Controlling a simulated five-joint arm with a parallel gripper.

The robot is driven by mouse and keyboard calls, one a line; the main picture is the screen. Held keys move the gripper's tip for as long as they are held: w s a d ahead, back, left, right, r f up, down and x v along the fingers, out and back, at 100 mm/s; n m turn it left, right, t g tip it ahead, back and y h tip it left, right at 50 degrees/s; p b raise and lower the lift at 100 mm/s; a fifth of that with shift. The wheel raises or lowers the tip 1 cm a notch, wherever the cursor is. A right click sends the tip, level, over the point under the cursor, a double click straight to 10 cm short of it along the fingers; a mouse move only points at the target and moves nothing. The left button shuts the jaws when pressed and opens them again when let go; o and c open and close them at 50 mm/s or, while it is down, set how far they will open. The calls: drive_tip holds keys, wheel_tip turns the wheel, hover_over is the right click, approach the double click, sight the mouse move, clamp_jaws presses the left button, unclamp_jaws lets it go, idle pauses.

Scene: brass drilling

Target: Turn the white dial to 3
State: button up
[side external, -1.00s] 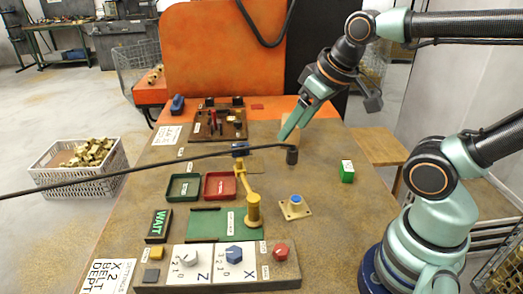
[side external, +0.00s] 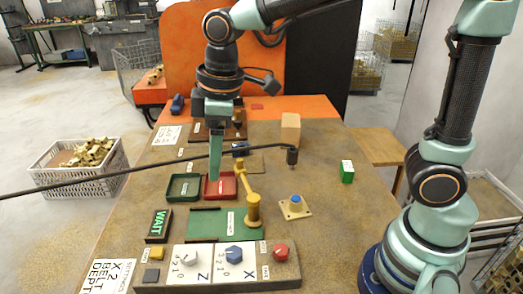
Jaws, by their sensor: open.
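The white dial (side external: 189,258) sits on the white plate marked Z, on the control panel (side external: 215,282) at the near edge of the table. Small numbers stand around its left side; its exact pointer setting is too small to read. My gripper (side external: 214,177) points down over the red tray (side external: 221,188), behind the panel and well apart from the dial. It is open with nothing seen between its fingers, which overlap in this view.
A blue dial (side external: 234,255) and a red knob (side external: 280,252) stand right of the white dial. A yellow post with an arm (side external: 252,210) and a thin black rod (side external: 120,174) cross the middle. A green tray (side external: 183,187) and a WAIT sign (side external: 158,226) are at left.

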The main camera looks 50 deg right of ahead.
sight(187, 254)
drive_tip(key=a+f+n+g, duration=0.2)
drive_tip(key=a+f+n, duration=0.35)
drive_tip(key=a, duration=0.45)
drive_tip(key=shift+m+h, duration=0.25)
drive_tip(key=shift+h, duration=0.15)
wheel_tip(187, 254, down, 12)
drive_tip(key=shift+d+r, duration=0.1)
drive_tip(key=shift+c, duration=0.3)
clamp_jaws()
